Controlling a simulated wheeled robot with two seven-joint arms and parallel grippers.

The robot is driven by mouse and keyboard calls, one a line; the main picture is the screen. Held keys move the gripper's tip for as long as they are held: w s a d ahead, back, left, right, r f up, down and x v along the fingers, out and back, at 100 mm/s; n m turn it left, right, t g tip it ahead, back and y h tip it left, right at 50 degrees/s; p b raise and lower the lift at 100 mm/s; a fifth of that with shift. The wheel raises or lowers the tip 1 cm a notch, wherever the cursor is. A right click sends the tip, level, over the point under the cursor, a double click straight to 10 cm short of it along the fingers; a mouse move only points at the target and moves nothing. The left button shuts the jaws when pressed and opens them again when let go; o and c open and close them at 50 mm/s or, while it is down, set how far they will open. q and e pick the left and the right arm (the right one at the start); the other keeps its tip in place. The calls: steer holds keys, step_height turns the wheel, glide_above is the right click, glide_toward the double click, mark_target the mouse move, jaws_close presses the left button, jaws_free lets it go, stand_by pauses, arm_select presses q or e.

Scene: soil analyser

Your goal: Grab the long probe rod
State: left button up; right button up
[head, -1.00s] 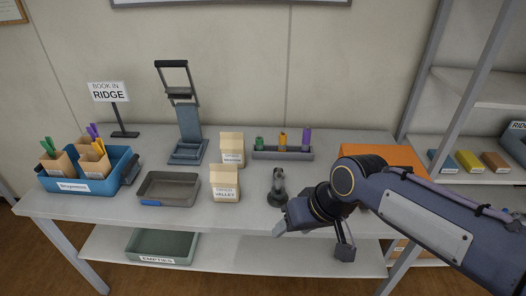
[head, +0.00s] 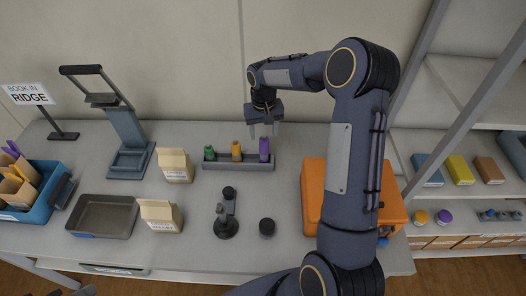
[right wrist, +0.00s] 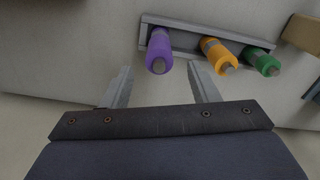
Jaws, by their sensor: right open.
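A grey rack (head: 238,165) at the back of the bench holds three upright rods: a green one (head: 209,154), an orange one (head: 237,151) and a purple one (head: 264,148). The purple one stands highest. My right gripper (head: 264,131) is open and empty, pointing down just above the purple rod. In the right wrist view, the purple rod (right wrist: 159,50) lies ahead of the gap between the open fingers (right wrist: 162,84), apart from both. The orange rod (right wrist: 217,54) and green rod (right wrist: 262,62) are to the right.
An orange case (head: 313,195) is right of the rack, partly behind my arm. Paper bags (head: 174,166), a grey tray (head: 104,214) and a blue press (head: 128,140) are to the left.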

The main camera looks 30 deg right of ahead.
mark_target(264, 150)
step_height(264, 150, down, 5)
steer(key=b, duration=0.3)
steer(key=shift+s+f, duration=0.1)
steer(key=shift+f, duration=0.05)
jaws_close()
